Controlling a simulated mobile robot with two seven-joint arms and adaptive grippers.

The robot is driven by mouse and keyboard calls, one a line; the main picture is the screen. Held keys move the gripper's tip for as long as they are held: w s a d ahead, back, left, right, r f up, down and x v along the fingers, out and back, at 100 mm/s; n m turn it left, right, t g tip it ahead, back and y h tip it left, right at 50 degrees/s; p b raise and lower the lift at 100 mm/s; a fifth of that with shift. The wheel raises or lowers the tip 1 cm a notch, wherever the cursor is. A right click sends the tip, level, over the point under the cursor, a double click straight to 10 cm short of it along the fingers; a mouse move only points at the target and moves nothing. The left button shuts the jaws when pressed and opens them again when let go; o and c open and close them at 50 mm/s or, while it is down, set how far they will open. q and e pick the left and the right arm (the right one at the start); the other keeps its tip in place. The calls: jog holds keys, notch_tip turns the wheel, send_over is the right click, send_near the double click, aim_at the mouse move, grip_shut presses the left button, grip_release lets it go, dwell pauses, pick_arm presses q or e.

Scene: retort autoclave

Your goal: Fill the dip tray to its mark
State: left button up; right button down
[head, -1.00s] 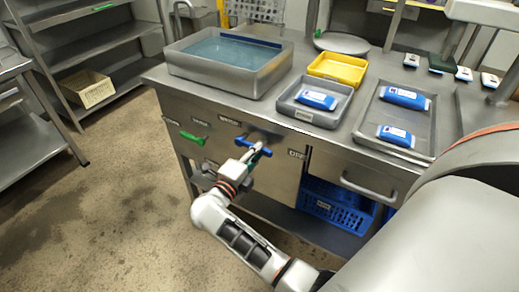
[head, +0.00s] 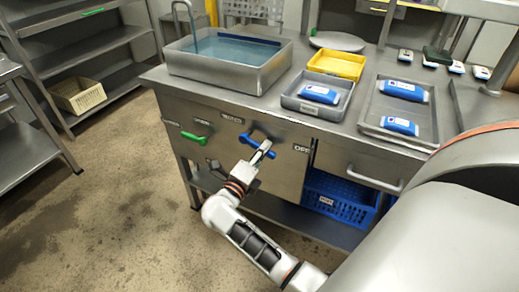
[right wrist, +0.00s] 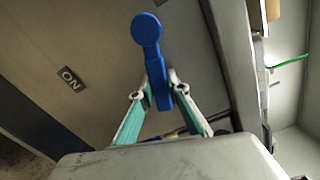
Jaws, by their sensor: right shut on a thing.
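The dip tray (head: 222,72) is a large steel basin at the counter's back left, holding blue water below its rim; its mark cannot be made out. A bent metal spout (head: 183,4) stands over its left side, with a thin pale-blue line running down from it to the water. A blue lever handle (head: 252,138) sits on the front panel under a small label, tilted down to the right. My right gripper (head: 263,150) is shut on this handle. The right wrist view shows the blue handle (right wrist: 150,55) between both fingers (right wrist: 157,95), near an ON label. My left gripper is out of view.
A green handle (head: 194,137) is left of the blue one. A grey tray (head: 290,103) and a larger tray (head: 370,118) hold blue packs; a yellow tray (head: 337,64) stands behind. A blue crate (head: 340,198) is below. The floor at left is clear.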

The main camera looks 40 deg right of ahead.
dwell(0.3)
jog(key=c, duration=1.9)
grip_release()
jog(key=shift+d, duration=0.1)
jog(key=shift+f, duration=0.1)
jog(key=shift+v, duration=3.75)
